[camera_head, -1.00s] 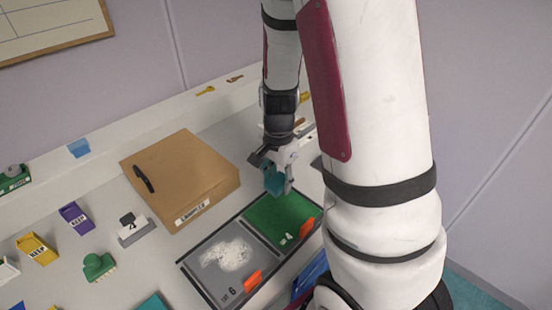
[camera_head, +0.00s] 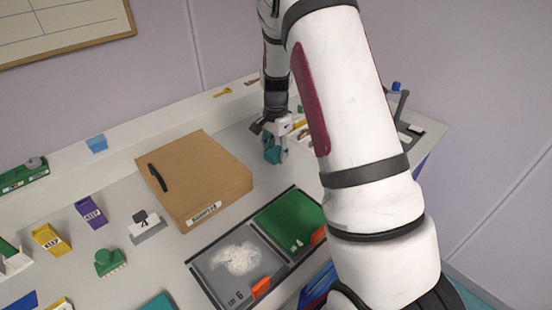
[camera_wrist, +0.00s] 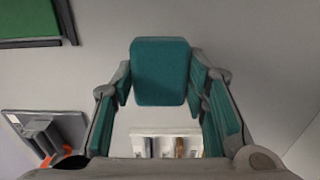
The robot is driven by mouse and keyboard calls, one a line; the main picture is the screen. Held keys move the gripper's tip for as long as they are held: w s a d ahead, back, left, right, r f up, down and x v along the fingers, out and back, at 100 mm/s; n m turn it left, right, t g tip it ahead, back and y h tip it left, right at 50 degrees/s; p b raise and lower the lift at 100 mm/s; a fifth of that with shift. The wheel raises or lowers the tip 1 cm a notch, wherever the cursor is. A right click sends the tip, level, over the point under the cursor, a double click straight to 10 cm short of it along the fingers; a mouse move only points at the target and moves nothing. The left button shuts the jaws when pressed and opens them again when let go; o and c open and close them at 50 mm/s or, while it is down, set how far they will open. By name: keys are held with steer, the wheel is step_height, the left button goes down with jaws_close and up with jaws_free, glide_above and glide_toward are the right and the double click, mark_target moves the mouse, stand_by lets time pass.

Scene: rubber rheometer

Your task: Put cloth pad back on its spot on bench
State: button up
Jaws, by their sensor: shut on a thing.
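The cloth pad is a teal, rounded block (camera_wrist: 161,72). In the wrist view it sits between the fingertips of my gripper (camera_wrist: 160,88), which is shut on it. The finger linings are also teal. In the head view the pad (camera_head: 271,151) hangs from my gripper (camera_head: 279,150), over the bench (camera_head: 262,189) to the right of the cardboard box. I cannot tell how high it is above the surface. No marked spot for the pad can be made out, and my arm covers part of the bench.
The cardboard box (camera_head: 200,172) stands close at left. A framed tray with a green panel (camera_head: 285,222) and a grey panel (camera_head: 215,276) lies in front. A white rack (camera_wrist: 166,145) and a grey device (camera_wrist: 42,128) show in the wrist view. Bare bench surrounds the pad.

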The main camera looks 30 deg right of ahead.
mark_target(276, 152)
steer(key=shift+f, duration=1.5)
steer(key=shift+f, duration=0.15)
steer(key=o, duration=1.2)
